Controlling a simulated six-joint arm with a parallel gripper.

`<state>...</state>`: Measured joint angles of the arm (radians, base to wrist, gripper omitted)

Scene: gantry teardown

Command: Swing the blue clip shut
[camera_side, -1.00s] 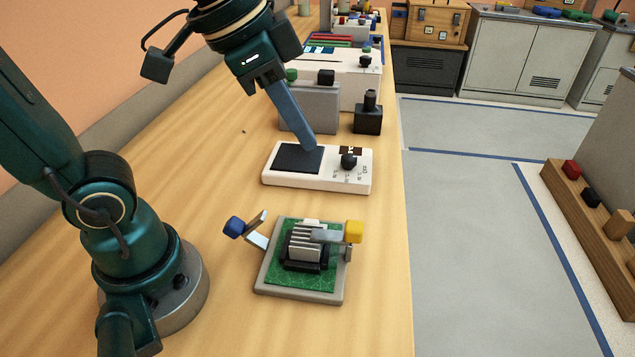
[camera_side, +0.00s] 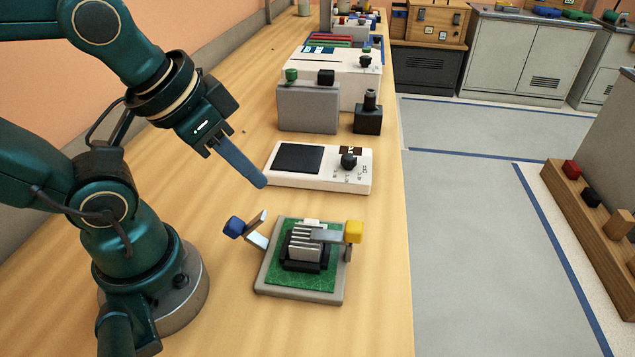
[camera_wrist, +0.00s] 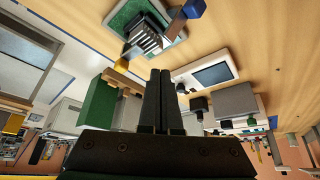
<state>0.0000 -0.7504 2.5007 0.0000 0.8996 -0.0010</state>
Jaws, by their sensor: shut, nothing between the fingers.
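The blue clip (camera_side: 233,227) is on the left side of a small board (camera_side: 301,294) with a green face. Its metal arm stands swung out and up, away from the finned block (camera_side: 305,245). The clip also shows in the wrist view (camera_wrist: 194,9) at the top. A yellow clip (camera_side: 353,231) on the right side lies with its metal bar across the block. My gripper (camera_side: 262,183) is shut and empty, in the air behind the board and above the blue clip's level. In the wrist view its fingers (camera_wrist: 160,75) are together.
A white device with a dark screen (camera_side: 335,180) and a knob lies behind the board. A grey box (camera_side: 309,107) and a black block (camera_side: 368,117) stand farther back. The table is clear left of and in front of the board.

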